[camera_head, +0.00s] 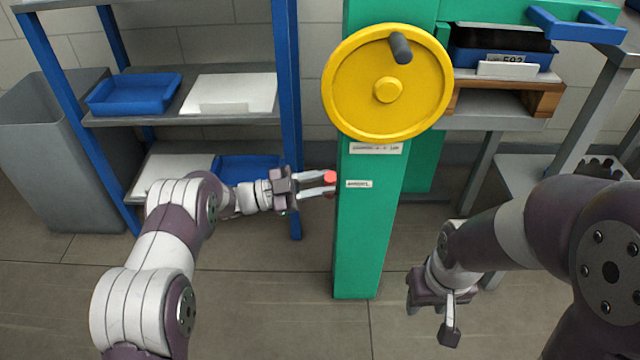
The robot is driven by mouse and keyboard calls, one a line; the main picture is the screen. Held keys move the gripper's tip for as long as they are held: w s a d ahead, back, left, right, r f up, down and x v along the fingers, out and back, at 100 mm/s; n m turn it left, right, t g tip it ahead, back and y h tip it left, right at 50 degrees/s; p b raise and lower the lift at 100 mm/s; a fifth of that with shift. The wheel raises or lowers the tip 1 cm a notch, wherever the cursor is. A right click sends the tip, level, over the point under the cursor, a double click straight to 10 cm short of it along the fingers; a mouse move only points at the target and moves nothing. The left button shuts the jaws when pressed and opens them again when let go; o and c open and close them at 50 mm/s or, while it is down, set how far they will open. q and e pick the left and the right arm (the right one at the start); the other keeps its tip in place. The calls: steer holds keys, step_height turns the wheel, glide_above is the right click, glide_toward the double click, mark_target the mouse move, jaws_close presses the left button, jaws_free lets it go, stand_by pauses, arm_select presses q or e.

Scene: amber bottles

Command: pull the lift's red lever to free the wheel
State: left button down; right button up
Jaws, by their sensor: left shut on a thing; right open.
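The lift is a green post (363,245) standing in the middle of the view. A yellow wheel (350,90) with a dark handle knob (401,48) is mounted at its top. My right gripper (447,318) is open and empty, low to the right of the post, pointing down.
A blue-framed shelf (289,110) with blue trays (134,93) and white boards stands at the left, beside a grey bin (50,150). Right of the wheel, a blue crate (500,58) sits on a wooden pallet (548,100). Floor in front of the post is clear.

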arm_select(q)
steer(key=shift+f, duration=0.15)
steer(key=c, duration=0.9)
jaws_free()
steer(key=shift+a, duration=0.1)
steer(key=p+v, duration=0.3)
steer(key=v, duration=0.9)
steer(key=shift+a, duration=0.3)
